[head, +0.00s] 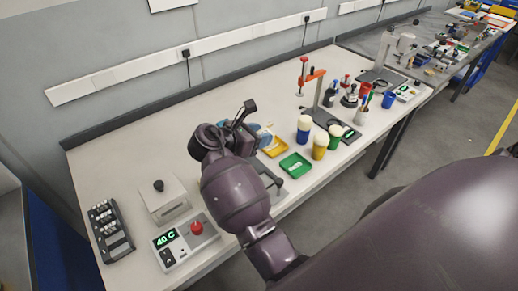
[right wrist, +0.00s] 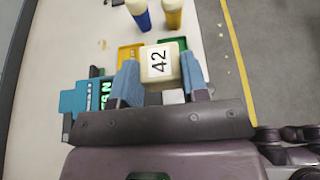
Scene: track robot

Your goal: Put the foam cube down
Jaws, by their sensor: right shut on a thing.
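The foam cube (right wrist: 178,62) is cream coloured, with a white label reading 42. In the right wrist view it sits between the blue fingers of my right gripper (right wrist: 160,82), which is shut on it. In the head view my right arm reaches over the bench (head: 128,160), just left of the yellow tray (head: 274,148) and green tray (head: 296,166). The arm hides the cube there, and I cannot tell its height above the bench. My left gripper is not in view.
Blue, yellow and green containers (head: 304,128) stand beyond the trays. A teal device (right wrist: 88,100) is close beside the gripper. A control box with a red button (head: 196,228), a grey box (head: 165,199) and a black keypad (head: 109,230) occupy the near left end.

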